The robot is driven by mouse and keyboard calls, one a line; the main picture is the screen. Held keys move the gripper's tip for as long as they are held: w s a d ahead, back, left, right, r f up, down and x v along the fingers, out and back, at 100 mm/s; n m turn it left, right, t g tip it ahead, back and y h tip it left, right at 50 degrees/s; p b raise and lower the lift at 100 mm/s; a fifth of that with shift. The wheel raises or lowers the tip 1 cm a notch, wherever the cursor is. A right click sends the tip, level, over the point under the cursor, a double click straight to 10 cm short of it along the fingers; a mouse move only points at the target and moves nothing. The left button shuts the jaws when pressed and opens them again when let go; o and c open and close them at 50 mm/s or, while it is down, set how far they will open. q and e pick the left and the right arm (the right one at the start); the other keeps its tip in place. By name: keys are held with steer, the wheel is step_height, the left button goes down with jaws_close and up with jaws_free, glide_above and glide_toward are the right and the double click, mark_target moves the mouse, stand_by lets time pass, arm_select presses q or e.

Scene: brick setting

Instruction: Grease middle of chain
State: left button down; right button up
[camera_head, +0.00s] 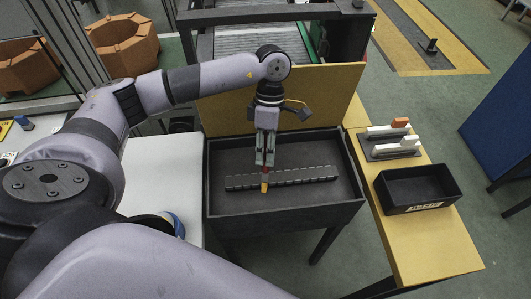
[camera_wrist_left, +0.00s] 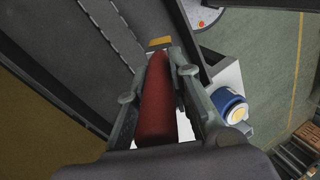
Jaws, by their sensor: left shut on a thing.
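The chain (camera_head: 306,175) is a dark grey segmented strip lying across the black tray (camera_head: 225,206). It also shows at the upper left of the wrist view (camera_wrist_left: 120,32). My left gripper (camera_head: 264,160) points down over the tray and is shut on a red-handled tool with an orange-yellow tip (camera_head: 264,187). In the wrist view the red handle (camera_wrist_left: 157,100) sits between the fingers. In the head view the tip overlaps the chain a little left of its middle; whether it touches cannot be told. My right gripper is not in view.
A yellow board (camera_head: 330,85) stands behind the tray. On the right, a yellow side table (camera_head: 435,245) carries a black bin (camera_head: 415,205) and a dark holder with white blocks (camera_head: 393,143). A blue-and-white container (camera_wrist_left: 230,105) shows in the wrist view. A white table (camera_head: 160,185) is left.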

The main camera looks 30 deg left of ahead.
mark_target(266, 145)
arm_select(q)
step_height(266, 145, up, 3)
steer(key=shift+w+d+f, duration=0.1)
steer(key=shift+f, duration=0.1)
step_height(266, 145, up, 2)
steer(key=shift+r+p, duration=0.1)
steer(key=shift+p, duration=0.65)
steer(key=shift+r+p, duration=0.35)
steer(key=shift+r, duration=0.35)
